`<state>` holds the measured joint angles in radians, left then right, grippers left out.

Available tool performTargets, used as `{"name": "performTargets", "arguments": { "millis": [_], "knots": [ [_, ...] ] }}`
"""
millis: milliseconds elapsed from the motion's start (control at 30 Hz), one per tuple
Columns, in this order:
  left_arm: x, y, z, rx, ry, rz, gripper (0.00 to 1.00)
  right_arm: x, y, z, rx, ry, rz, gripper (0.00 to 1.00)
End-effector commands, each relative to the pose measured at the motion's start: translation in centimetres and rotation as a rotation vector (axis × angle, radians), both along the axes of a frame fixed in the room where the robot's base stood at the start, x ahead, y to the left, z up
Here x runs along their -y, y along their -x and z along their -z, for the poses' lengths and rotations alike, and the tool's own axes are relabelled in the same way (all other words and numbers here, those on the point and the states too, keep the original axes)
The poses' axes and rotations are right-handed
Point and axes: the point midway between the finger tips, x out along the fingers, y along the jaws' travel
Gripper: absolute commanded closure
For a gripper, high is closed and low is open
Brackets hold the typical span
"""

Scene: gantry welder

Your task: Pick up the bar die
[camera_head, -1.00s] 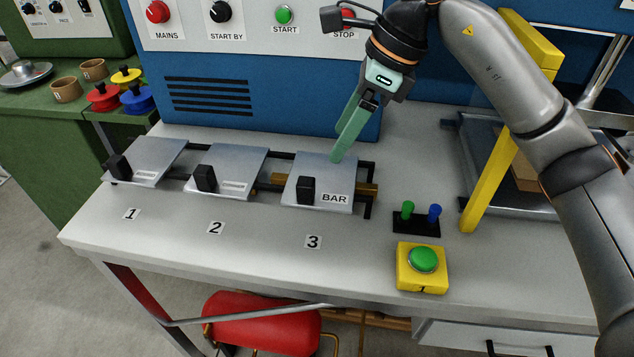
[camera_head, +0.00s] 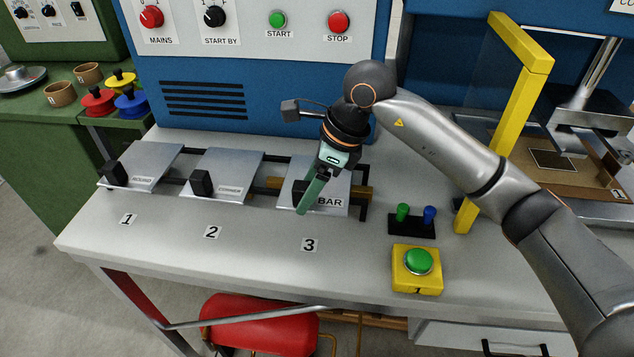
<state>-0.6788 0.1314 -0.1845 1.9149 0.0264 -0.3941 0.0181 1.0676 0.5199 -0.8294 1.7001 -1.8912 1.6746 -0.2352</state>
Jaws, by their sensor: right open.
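The bar die is a grey metal plate (camera_head: 333,188) with a white label reading BAR, above the number 3 on the bench. Its black block handle (camera_head: 298,192) stands near the plate's front left. My right gripper (camera_head: 304,207) is open, with its green fingers pointing down at this handle. The fingers cover part of the handle and plate. I cannot tell whether they touch the handle or straddle it. My left gripper is not in view.
Similar plates with black handles lie at 1 (camera_head: 150,166) and 2 (camera_head: 226,176), left of the bar die. A yellow box with a green button (camera_head: 417,262) and a yellow post (camera_head: 508,130) stand to the right. The bench front is clear.

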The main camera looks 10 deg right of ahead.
Motion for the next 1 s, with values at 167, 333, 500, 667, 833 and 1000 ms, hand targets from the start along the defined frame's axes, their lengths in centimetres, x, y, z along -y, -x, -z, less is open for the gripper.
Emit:
{"name": "performTargets", "arguments": {
  "millis": [167, 333, 500, 667, 833, 1000],
  "knots": [
    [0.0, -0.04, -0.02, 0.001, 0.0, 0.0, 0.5, -0.08, -0.02, 0.2, 0.0, 0.0, 0.0, 0.28],
    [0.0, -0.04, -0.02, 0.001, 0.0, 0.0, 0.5, -0.07, -0.03, 0.18, 0.0, 0.0, 0.0, 0.39],
    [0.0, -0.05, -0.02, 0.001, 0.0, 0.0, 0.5, -0.06, -0.03, 0.16, 0.0, 0.0, 0.0, 0.58],
    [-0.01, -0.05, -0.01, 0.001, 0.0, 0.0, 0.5, -0.04, -0.03, 0.15, 0.0, 0.0, 0.0, 0.76],
    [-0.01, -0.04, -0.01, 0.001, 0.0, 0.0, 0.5, -0.04, -0.03, 0.14, 0.0, 0.0, 0.0, 0.95],
    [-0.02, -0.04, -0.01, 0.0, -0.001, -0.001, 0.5, -0.04, -0.03, 0.13, 0.0, 0.0, 0.0, 1.0]
  ]
}}
